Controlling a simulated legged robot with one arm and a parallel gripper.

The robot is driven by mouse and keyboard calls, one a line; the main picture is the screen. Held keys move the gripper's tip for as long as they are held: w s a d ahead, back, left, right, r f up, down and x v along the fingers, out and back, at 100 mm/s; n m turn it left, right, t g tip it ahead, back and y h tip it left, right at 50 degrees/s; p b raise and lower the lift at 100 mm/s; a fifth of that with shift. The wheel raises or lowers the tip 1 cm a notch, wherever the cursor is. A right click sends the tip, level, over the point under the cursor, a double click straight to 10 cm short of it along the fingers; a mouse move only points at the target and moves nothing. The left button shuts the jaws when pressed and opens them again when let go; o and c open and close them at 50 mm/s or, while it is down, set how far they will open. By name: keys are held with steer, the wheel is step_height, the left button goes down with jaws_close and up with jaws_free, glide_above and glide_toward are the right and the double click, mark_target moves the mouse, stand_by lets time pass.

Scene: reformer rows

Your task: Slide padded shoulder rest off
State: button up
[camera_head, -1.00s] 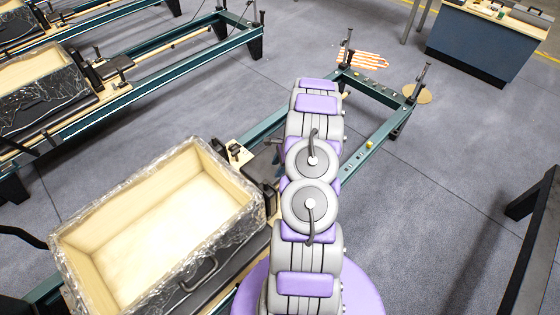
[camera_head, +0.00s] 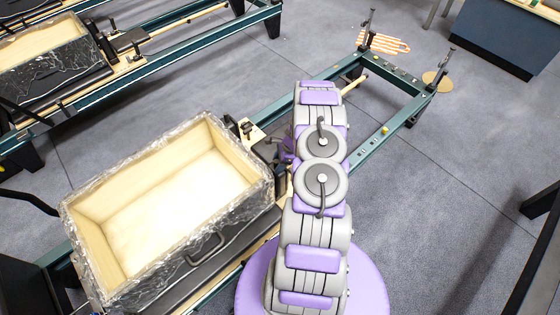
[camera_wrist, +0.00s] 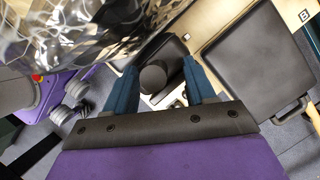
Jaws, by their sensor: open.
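A dark rounded pad (camera_wrist: 152,79), which looks like the padded shoulder rest, shows between my fingers in the wrist view, with a black flat pad (camera_wrist: 166,48) just behind it. My gripper (camera_wrist: 161,72) is open, one blue finger on each side of the rounded pad; I cannot tell if either touches it. In the head view my gripper (camera_head: 279,168) is low beside the reformer carriage, partly hidden by my arm. The shoulder rest there is mostly hidden behind the gripper and arm.
A foil-wrapped open wooden box (camera_head: 190,262) sits on the carriage at left, close to my gripper. The green reformer frame (camera_head: 372,150) runs to the upper right. A wide black padded board (camera_wrist: 250,62) lies right in the wrist view.

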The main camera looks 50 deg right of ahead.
steer(key=shift+a, duration=0.15)
steer(key=shift+a+r, duration=0.1)
steer(key=shift+c, duration=1.2)
jaws_close()
